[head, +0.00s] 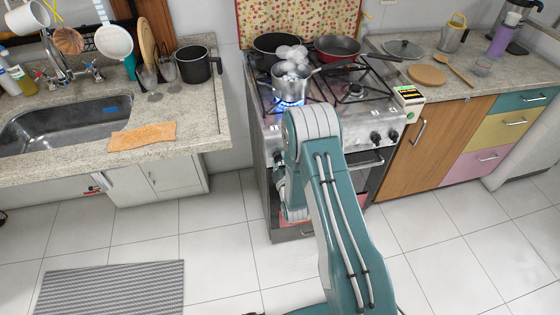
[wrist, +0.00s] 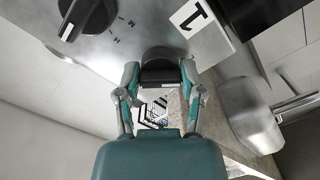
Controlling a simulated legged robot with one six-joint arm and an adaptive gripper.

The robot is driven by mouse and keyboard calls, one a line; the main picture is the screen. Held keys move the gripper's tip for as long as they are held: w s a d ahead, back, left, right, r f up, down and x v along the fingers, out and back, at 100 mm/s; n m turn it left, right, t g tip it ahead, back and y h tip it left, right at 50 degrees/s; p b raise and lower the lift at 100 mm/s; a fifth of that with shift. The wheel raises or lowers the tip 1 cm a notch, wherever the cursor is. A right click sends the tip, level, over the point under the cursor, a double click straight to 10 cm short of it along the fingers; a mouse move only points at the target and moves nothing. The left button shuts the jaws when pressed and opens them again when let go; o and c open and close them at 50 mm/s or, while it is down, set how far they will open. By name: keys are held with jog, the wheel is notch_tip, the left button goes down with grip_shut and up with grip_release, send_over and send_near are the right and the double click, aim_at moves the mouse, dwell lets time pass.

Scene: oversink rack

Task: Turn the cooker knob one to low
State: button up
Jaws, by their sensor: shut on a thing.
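In the wrist view my gripper (wrist: 160,85) has its two fingers on either side of a dark round cooker knob (wrist: 162,57), shut on it. A white label with a black "1" (wrist: 194,17) is beside this knob on the steel front panel. The knob's pointer and setting are hidden. In the head view my arm covers the gripper and this knob. The cooker (head: 365,125) has a blue flame (head: 290,103) lit under a steel pot (head: 291,90) on its front left burner.
Another black knob (wrist: 86,14) is close by on the panel in the wrist view. Two more knobs (head: 393,135) show at the cooker's right. A black pot (head: 276,45) and red pan (head: 338,47) stand at the back.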

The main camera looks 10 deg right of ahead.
jog(key=shift+a+n, duration=0.15)
jog(key=shift+n, duration=0.75)
jog(key=o, duration=1.2)
jog(key=shift+w+a, duration=0.1)
jog(key=shift+c, duration=0.2)
jog(key=s, duration=1.2)
